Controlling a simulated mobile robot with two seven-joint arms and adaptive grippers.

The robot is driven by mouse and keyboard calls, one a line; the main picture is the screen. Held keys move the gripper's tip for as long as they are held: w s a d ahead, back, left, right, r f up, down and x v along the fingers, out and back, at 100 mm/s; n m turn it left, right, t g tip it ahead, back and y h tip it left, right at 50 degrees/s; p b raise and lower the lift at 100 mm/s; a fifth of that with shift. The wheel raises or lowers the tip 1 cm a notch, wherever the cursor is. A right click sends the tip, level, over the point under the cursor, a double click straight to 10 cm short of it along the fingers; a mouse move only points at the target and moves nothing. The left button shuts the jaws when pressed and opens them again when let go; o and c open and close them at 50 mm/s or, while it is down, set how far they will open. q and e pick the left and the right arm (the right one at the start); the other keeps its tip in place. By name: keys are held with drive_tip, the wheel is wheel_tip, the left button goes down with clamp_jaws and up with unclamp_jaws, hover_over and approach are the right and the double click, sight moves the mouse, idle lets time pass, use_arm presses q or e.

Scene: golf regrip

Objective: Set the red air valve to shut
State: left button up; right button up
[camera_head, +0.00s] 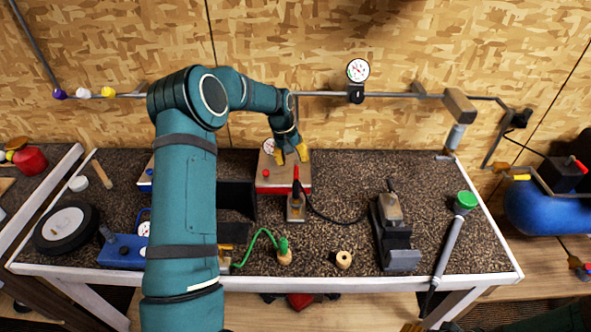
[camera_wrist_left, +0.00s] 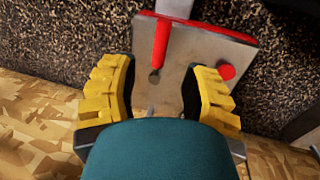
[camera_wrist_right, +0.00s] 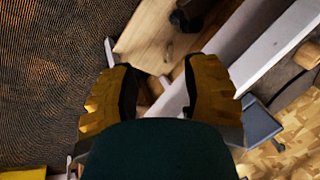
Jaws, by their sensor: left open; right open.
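A red lever (camera_head: 296,178) sits on a metal-topped box with red sides (camera_head: 268,188) near the back middle of the bench. In the left wrist view the red lever (camera_wrist_left: 161,45) points away from its pivot, toward the top of the picture, over the bare metal plate (camera_wrist_left: 195,52). A red knob (camera_wrist_left: 227,72) is to its right. My left gripper (camera_head: 292,155) is open over the box's back part. In its wrist view my left gripper (camera_wrist_left: 163,72) has the lever's pivot between its fingers, with visible gaps. My right gripper (camera_wrist_right: 158,75) is open and empty, low by the bench.
A black hose (camera_head: 335,219) curves from beside the box to a black stand (camera_head: 390,232). A pressure gauge (camera_head: 357,70) hangs on the wall pipe above. A green hose fitting (camera_head: 284,247) and a wooden spool (camera_head: 343,260) stand near the front edge.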

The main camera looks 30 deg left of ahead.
sight(296, 171)
use_arm(q)
drive_tip(key=shift+w+d+f, duration=0.1)
drive_tip(key=shift+d+f, duration=0.05)
drive_tip(key=shift+f, duration=0.7)
drive_tip(key=shift+w+d+f, duration=0.1)
drive_tip(key=shift+f, duration=0.75)
drive_tip(key=shift+w+d+f, duration=0.1)
drive_tip(key=shift+d+f, duration=0.05)
drive_tip(key=shift+f, duration=0.7)
drive_tip(key=shift+c, duration=0.4)
clamp_jaws()
drive_tip(key=shift+s, duration=0.1)
